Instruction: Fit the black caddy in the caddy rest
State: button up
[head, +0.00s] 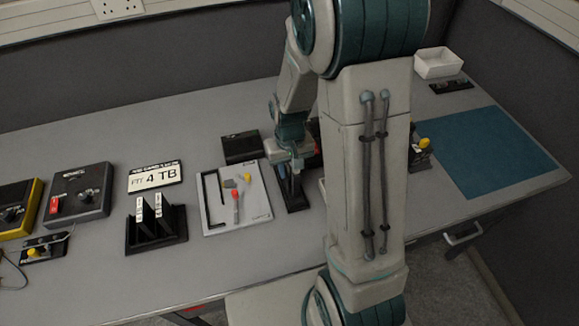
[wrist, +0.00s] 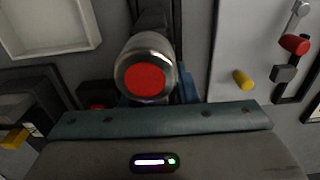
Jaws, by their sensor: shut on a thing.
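My gripper (head: 285,158) is low over the middle of the bench, shut on a dark upright thing that I take for the black caddy. In the wrist view its near end shows as a metal-ringed red disc (wrist: 145,78); its lower part is mostly hidden. A narrow dark base (head: 297,207) lies under it in the head view; I cannot tell whether the two touch. To the left, a black stand with upright labelled plates (head: 172,236) looks like the caddy rest, apart from my gripper.
A white board (head: 250,215) with small coloured parts lies just left of my gripper, with a black box (head: 242,147) behind it. A "4 TB" sign (head: 155,176) and a grey control box (head: 82,195) are farther left. A blue mat (head: 490,150) lies right. My arm hides the centre-right bench.

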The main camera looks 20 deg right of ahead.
dwell(0.4)
jog(key=shift+f+b, duration=0.35)
jog(key=o, duration=1.4)
jog(key=shift+o, duration=0.2)
jog(key=shift+r, duration=0.1)
jog(key=shift+r+p, duration=2.8)
jog(key=shift+r, duration=0.9)
